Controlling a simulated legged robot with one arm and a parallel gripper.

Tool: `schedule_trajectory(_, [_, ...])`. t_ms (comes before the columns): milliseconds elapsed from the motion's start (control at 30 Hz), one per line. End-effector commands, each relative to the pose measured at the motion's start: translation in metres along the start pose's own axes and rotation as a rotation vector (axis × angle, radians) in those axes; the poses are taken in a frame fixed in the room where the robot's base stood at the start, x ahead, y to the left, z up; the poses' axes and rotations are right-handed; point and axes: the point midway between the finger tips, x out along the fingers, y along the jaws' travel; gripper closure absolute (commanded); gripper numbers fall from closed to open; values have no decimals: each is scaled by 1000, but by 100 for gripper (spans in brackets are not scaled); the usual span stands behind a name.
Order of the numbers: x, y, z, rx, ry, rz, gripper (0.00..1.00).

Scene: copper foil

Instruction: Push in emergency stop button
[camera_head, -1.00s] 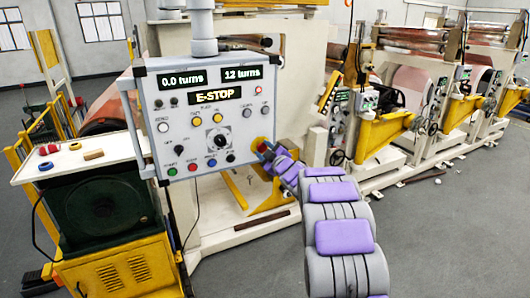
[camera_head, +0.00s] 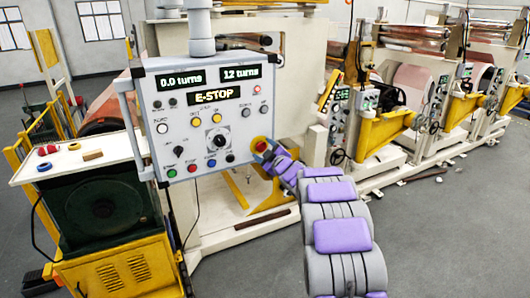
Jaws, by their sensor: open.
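The grey control panel (camera_head: 180,142) hangs from a post at the centre-left. The emergency stop button (camera_head: 260,144), red on a yellow base, sits at the panel's lower right corner. My gripper (camera_head: 267,150) is at the end of my purple and grey arm, right beside the button. It is small in this view, and its fingers partly cover the button's right side. I cannot tell whether they touch the button or how deep the button sits.
Two upper displays (camera_head: 240,72) show turn counts. Several small knobs and coloured buttons cover the panel face. A white tabletop (camera_head: 110,148) with small loose parts stands at the left. Large foil machines (camera_head: 400,110) fill the back right. The grey floor (camera_head: 450,235) at the right is mostly clear.

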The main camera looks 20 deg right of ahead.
Motion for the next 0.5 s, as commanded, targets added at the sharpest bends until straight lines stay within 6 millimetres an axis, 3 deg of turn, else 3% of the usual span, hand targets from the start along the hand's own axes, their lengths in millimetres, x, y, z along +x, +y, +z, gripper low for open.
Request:
schedule_trajectory(233, [-12, 1, 0, 0, -1, 1, 31])
schedule_trajectory(500, [-53, 3, 2, 1, -1, 3, 31])
